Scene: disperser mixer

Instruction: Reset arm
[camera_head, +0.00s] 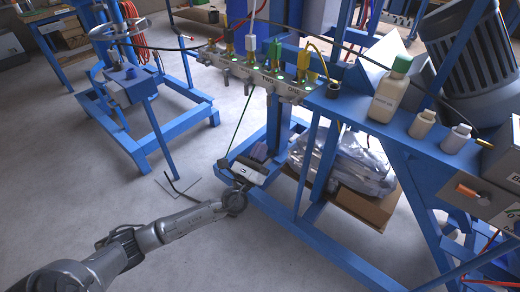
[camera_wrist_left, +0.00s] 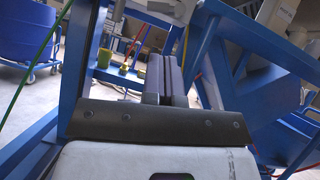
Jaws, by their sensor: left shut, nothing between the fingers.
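My left arm comes in from the lower left in the head view. Its gripper (camera_head: 257,153) is low beside the blue frame, below the row of valves. In the left wrist view the two gripper fingers (camera_wrist_left: 165,65) lie side by side, shut with nothing between them. My right gripper is in neither view.
The blue frame (camera_head: 262,207) carries a valve manifold (camera_head: 255,75), a green-capped bottle (camera_head: 390,92) and two small white bottles (camera_head: 422,124). A silver bag (camera_head: 350,160) lies on a cardboard box (camera_head: 365,207) underneath. Another blue stand (camera_head: 128,85) is at left. The floor at lower centre is clear.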

